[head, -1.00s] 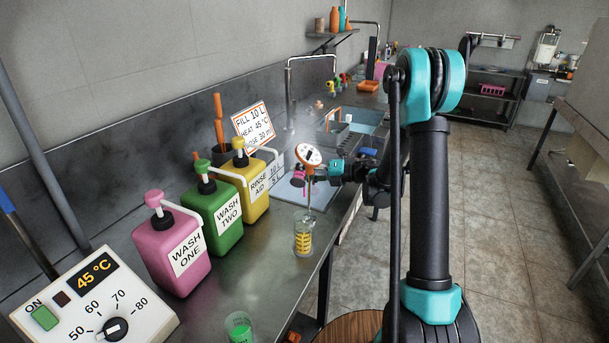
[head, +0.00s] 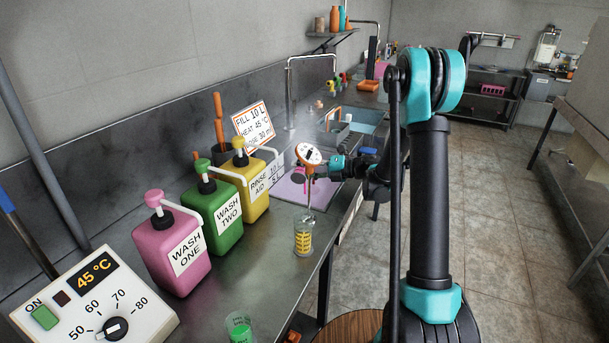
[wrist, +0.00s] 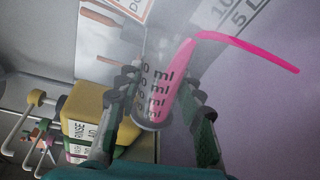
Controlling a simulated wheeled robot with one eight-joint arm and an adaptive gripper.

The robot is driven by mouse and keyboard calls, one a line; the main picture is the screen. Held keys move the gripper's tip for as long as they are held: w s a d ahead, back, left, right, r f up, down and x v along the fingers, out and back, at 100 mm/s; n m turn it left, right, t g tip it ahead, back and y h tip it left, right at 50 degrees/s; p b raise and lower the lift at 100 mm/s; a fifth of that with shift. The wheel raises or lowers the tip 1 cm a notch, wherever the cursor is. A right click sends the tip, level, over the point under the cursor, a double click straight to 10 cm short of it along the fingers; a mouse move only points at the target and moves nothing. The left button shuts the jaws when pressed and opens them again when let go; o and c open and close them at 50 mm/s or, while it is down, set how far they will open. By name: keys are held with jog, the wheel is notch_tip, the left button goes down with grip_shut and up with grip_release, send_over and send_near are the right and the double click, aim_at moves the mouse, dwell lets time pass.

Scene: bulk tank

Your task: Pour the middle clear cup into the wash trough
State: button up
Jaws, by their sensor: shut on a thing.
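My gripper (head: 322,172) is shut on a clear cup with ml marks, seen close in the wrist view (wrist: 157,95), where my gripper (wrist: 162,84) has a finger on each side. The cup is strongly tilted and holds pink liquid. A bright pink stream (wrist: 245,48) runs from its mouth. The wash trough (head: 325,198) lies below and holds pale lilac liquid, which also fills the right of the wrist view (wrist: 260,110). In the head view the cup is small and partly hidden by the dial. I cannot make out where the stream lands.
An orange dial (head: 308,155) on a thin stem stands in front of my gripper, above a clear cup with yellow contents (head: 303,237). A green cup (head: 239,327) is at the near edge. Pink (head: 172,245), green (head: 219,207) and yellow (head: 250,180) pump bottles line the left.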

jog(key=shift+w+r, duration=0.15)
jog(key=shift+w, duration=0.15)
jog(key=shift+w+f+m+g+p, duration=0.15)
jog(key=shift+f+m+g+p, duration=0.25)
jog(key=shift+m, duration=0.6)
dwell(0.5)
jog(key=shift+r, duration=0.2)
dwell(0.3)
